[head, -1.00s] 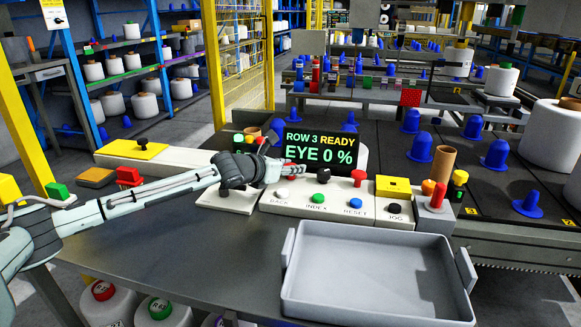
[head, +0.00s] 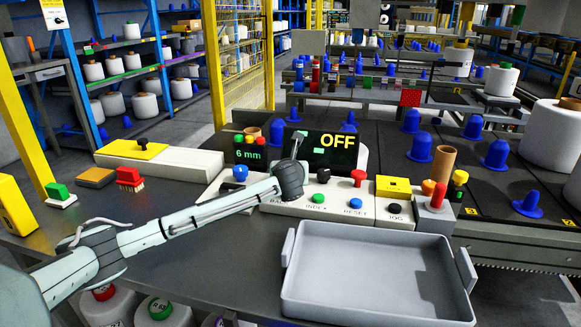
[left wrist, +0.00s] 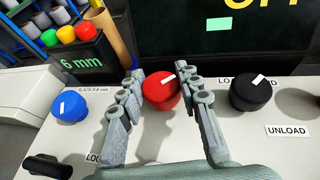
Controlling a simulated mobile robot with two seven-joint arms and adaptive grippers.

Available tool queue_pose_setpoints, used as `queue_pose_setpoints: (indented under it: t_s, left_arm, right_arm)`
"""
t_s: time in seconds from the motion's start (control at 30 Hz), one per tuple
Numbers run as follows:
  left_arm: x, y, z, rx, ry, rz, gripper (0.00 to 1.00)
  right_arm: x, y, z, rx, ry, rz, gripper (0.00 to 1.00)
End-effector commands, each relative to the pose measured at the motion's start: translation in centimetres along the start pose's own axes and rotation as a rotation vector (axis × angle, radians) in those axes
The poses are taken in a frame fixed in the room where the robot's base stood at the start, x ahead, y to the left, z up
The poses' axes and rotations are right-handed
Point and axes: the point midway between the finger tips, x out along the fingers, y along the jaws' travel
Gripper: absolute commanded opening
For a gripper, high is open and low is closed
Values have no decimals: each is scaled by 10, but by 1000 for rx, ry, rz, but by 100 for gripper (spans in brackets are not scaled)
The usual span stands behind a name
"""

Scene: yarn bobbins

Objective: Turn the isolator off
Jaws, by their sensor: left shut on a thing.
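A red knob (left wrist: 160,92) with a white pointer mark sits on the pale control panel (left wrist: 50,140). Its mark points to the upper right. My left gripper (left wrist: 166,88) is shut on the red knob, one finger on each side. In the head view my left gripper (head: 299,146) stands at the back of the panel, and the knob is hidden behind it. The dark display (head: 338,143) reads OFF, and a smaller one (head: 248,155) reads 6 mm. My right gripper is not in view.
A blue knob (left wrist: 70,107) is left of the red knob and a black knob (left wrist: 250,92) is right of it. Push buttons, including a green one (head: 318,198), line the panel front. A grey tray (head: 375,307) stands in front.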

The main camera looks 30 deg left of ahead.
Motion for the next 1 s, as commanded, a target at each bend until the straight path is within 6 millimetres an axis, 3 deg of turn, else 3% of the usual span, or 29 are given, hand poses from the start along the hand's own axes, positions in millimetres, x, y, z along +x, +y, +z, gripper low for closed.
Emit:
queue_pose_setpoints:
  t_s: [0.5,1.0]
  left_arm:
    - [0,-3,-1,-188,4,456,5]
    - [0,-1,-2,-331,5,810,5]
  right_arm:
    - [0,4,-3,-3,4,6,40]
    - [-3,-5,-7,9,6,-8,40]
